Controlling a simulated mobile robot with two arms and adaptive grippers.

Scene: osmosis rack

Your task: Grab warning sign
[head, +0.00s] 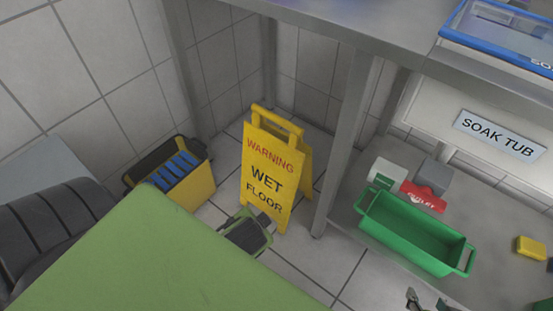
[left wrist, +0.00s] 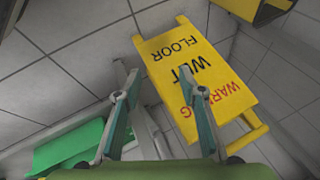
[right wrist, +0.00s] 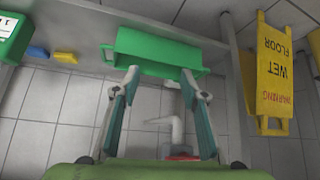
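The yellow warning sign (head: 262,180) stands upright on the tiled floor in the head view, with "WARNING WET FLOOR" on its front and a handle at its top. In the left wrist view the sign (left wrist: 190,65) appears upside down, behind the fingers. My left gripper (left wrist: 161,82) is open and nothing is held between its fingers; its fingertips are hidden in the head view. My right gripper (head: 426,300) is at the bottom edge of the head view. The right wrist view shows its fingers (right wrist: 158,75) apart and empty, with the sign (right wrist: 268,75) off to the right.
A yellow bucket (head: 194,190) with blue pads stands left of the sign. A metal table leg (head: 345,140) rises just right of it. A green bin (head: 400,235), a red outlet item (head: 423,197) and a yellow block (head: 530,248) sit on the lower shelf.

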